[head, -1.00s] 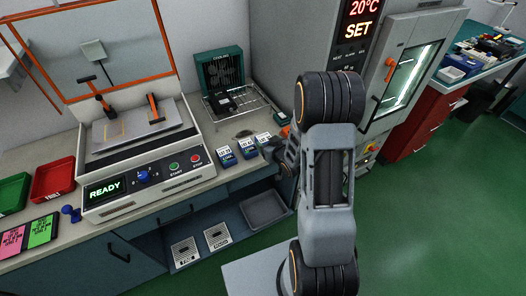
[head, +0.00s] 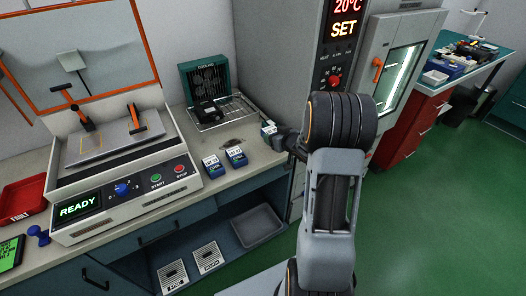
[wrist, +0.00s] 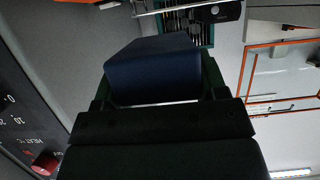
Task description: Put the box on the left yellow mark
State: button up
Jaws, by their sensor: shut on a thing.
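My gripper (head: 277,134) is shut on a small blue box with a pale label (head: 268,127), above the bench's right end by the oven. In the wrist view the box is a dark blue block (wrist: 155,62) between the fingers (wrist: 158,100). Two similar blue boxes with white labels, one on the left (head: 211,165) and one on the right (head: 237,156), stand on the bench front. Thin yellowish lines (head: 90,143) show on the tester's grey plate at left; I cannot tell whether they make one mark or two.
The tester (head: 120,190) shows READY, with its orange-framed cover raised and two orange-handled clamps on its plate. A cooling fan unit with a wire rack (head: 215,90) stands behind. The oven (head: 345,50) stands right of the bench. A red tray (head: 22,200) is far left.

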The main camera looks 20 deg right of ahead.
send_over(265, 155)
jog(key=f, duration=0.5)
jog(key=shift+d, duration=0.2)
jog(key=shift+w+a+f, duration=0.15)
jog(key=shift+f, duration=1.6)
jog(key=shift+f+b, duration=0.25)
jog(key=shift+b, duration=0.05)
jog(key=o, duration=1)
jog(key=shift+r, duration=0.1)
